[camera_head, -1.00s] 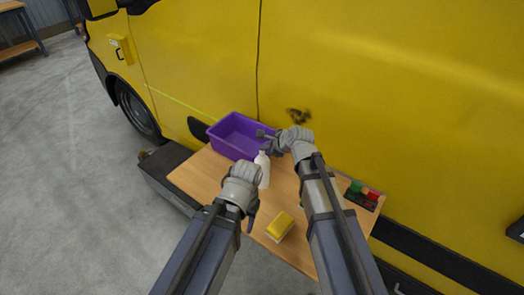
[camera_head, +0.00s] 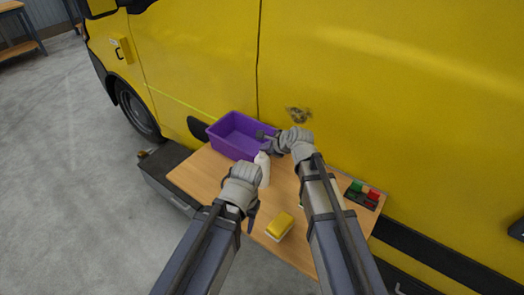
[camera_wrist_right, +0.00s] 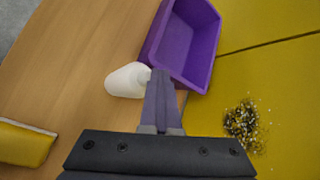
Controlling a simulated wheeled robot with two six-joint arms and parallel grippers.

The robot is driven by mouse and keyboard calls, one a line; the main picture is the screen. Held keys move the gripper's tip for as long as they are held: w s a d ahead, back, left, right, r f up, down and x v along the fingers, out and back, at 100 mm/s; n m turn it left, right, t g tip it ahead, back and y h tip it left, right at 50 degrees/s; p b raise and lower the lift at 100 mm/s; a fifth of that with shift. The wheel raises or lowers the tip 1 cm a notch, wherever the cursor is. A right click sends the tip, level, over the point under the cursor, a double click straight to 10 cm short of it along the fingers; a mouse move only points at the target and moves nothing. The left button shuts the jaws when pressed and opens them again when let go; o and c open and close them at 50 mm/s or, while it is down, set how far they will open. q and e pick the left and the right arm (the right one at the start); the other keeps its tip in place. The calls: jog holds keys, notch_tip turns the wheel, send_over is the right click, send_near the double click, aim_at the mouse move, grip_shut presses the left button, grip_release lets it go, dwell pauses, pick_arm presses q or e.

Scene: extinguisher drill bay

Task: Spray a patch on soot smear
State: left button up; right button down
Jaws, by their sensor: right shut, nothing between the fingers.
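The soot smear (camera_head: 298,114) is on the yellow van panel behind the table; it is dark with pale specks scattered over it, clearest in the right wrist view (camera_wrist_right: 243,124). A white spray bottle (camera_head: 263,172) is upright at the table; in the right wrist view (camera_wrist_right: 125,80) its top lies beside my shut fingers. My right gripper (camera_head: 267,142) is shut and empty, at the bottle's top, pointing left. Whether it touches the bottle is unclear. My left gripper (camera_head: 252,215) is in front of the bottle; its fingers are mostly hidden.
A purple bin (camera_head: 232,150) stands on the back left of the wooden table (camera_head: 196,176). A yellow sponge (camera_head: 280,226) lies at the front. A dark tray with green and red items (camera_head: 362,194) is at the right. The van wall closes off the back.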

pick_arm(q)
jog(key=shift+r, duration=0.15)
pick_arm(e)
jog(key=shift+r, duration=0.15)
pick_arm(q)
jog(key=shift+r+p, duration=0.3)
jog(key=shift+p, duration=0.15)
pick_arm(e)
jog(key=shift+r, duration=0.3)
pick_arm(q)
notch_tip(320, 180, up, 6)
jog(key=p, duration=0.6)
pick_arm(e)
notch_tip(320, 180, up, 6)
pick_arm(q)
jog(key=shift+c, duration=0.3)
grip_shut()
